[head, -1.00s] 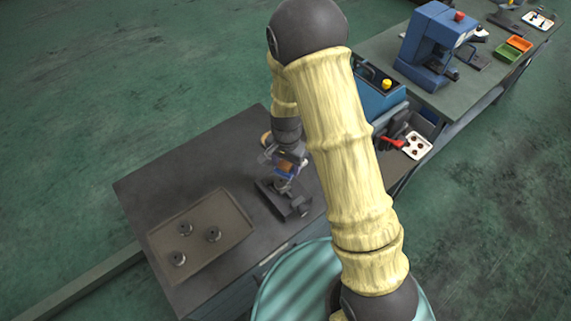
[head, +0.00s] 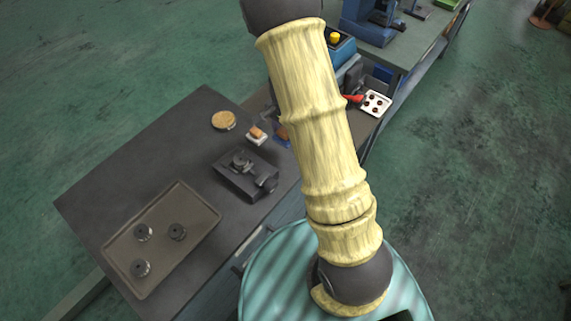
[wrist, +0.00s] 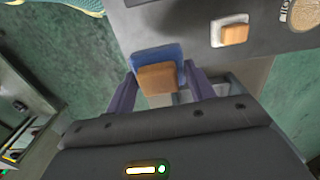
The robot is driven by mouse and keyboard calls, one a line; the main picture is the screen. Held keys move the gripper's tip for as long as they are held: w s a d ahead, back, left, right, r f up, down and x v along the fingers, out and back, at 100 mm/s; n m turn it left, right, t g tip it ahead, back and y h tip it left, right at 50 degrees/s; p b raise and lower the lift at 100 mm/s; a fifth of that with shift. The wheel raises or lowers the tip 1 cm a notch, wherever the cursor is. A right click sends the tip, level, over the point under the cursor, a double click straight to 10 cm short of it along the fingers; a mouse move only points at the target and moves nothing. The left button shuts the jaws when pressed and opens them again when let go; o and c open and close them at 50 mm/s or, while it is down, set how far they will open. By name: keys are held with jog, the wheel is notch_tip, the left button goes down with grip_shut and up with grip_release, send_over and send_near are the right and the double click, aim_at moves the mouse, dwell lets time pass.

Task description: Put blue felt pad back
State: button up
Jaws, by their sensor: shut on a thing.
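The blue felt pad (wrist: 158,52) has an orange-brown block as its grip. My gripper (wrist: 160,80) is shut on that block, one purple finger on each side, and the blue part shows beyond it in the wrist view. In the head view the blue pad (head: 283,140) shows beside my arm, near the right edge of the dark table (head: 150,135); the arm hides most of my gripper there. A similar white pad with an orange block (wrist: 230,33) lies on the table, and it also shows in the head view (head: 256,140).
A dark vise-like fixture (head: 247,178) holds a small round part. A brown tray (head: 140,262) carries several round dark parts. A round tan disc (head: 224,120) lies near the white pad. A white tray (head: 377,103) and a blue machine (head: 342,48) stand right. Free tabletop lies left.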

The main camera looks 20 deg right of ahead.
jog(key=shift+d+f, duration=0.1)
jog(key=shift+d, duration=0.15)
jog(key=p, duration=0.1)
send_over(287, 157)
jog(key=shift+f, duration=2.9)
jog(key=shift+f+p, duration=0.75)
jog(key=shift+f, duration=1.35)
jog(key=shift+a+f, duration=0.1)
jog(key=shift+f, duration=0.05)
jog(key=o, duration=0.9)
jog(key=shift+o, duration=0.2)
